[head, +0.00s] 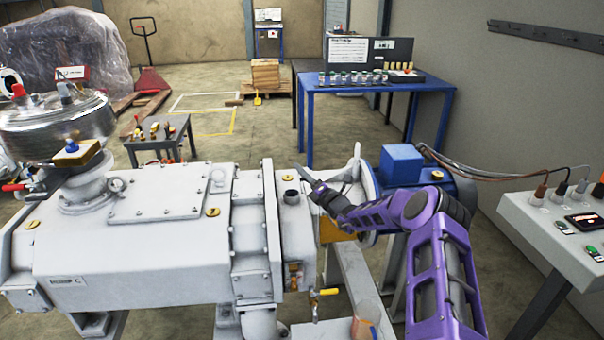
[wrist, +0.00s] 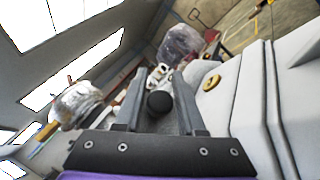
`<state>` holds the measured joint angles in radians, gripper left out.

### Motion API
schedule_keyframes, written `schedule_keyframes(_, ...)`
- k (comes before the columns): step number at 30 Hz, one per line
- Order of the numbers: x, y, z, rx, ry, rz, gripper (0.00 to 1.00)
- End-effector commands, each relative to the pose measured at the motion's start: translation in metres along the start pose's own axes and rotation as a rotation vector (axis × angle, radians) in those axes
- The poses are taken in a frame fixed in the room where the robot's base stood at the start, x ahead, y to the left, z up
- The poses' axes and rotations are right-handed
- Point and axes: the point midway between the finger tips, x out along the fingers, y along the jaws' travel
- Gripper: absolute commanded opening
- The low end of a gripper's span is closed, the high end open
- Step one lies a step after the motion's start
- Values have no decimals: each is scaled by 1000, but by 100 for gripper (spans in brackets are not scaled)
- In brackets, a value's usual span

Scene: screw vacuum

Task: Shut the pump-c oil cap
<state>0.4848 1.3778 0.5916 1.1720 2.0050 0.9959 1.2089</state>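Pump C is the large pale grey pump (head: 150,225) filling the left and middle of the head view; its plate ends in a C.
A blue motor (head: 402,165) stands right of the pump, behind my arm. A yellow-handled valve (head: 326,292) juts out in front. A control box (head: 560,225) is at the right. A blue table (head: 375,88) stands behind.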

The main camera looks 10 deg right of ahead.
Motion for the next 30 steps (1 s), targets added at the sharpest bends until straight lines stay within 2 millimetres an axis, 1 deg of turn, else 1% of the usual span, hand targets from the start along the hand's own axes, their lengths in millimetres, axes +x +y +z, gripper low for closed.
schedule_keyframes(1, 0, 0, 0, 0, 0, 0, 28)
schedule_keyframes(3, 0, 0, 0, 0, 0, 0, 15)
schedule_keyframes(6, 0, 0, 0, 0, 0, 0, 0)
schedule_keyframes(15, 0, 0, 0, -7, 4, -3, 0)
schedule_keyframes(20, 1, 2, -1, -43, 23, -17, 0)
schedule_keyframes(26, 5, 5, -6, -141, 75, -55, 0)
schedule_keyframes(30, 8, 7, -12, -242, 131, -94, 0)
